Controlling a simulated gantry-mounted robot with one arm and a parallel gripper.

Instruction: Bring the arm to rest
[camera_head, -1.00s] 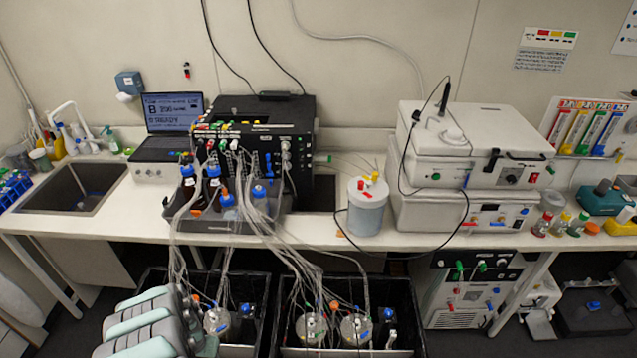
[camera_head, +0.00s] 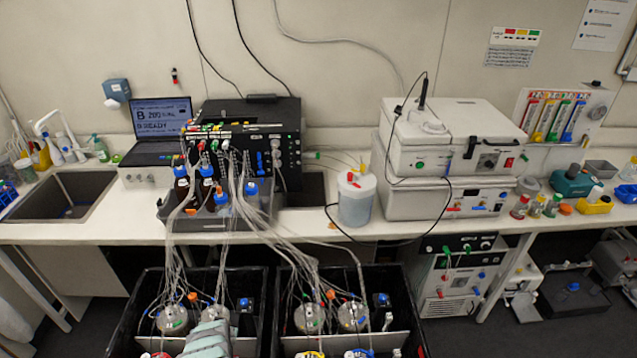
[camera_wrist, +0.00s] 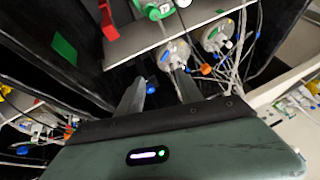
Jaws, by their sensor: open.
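My gripper (camera_wrist: 160,92) shows in the wrist view with its two fingers spread apart and nothing between them. Beyond the fingertips is a round-lidded bioreactor vessel (camera_wrist: 174,54), with a second vessel (camera_wrist: 216,36) to its right. In the head view part of my arm (camera_head: 207,340) shows at the bottom, in front of the left black tub (camera_head: 130,318). The gripper's fingers are hidden in that view. Vessels with tubing stand in the left tub, one of them a vessel (camera_head: 173,320) left of my arm.
A right black tub (camera_head: 412,335) holds more vessels with tubes. Tubing runs from the tubs up to the black control unit (camera_head: 262,150) on the bench (camera_head: 110,232). A white canister (camera_head: 356,203) and stacked white shaker units (camera_head: 450,135) stand to the right.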

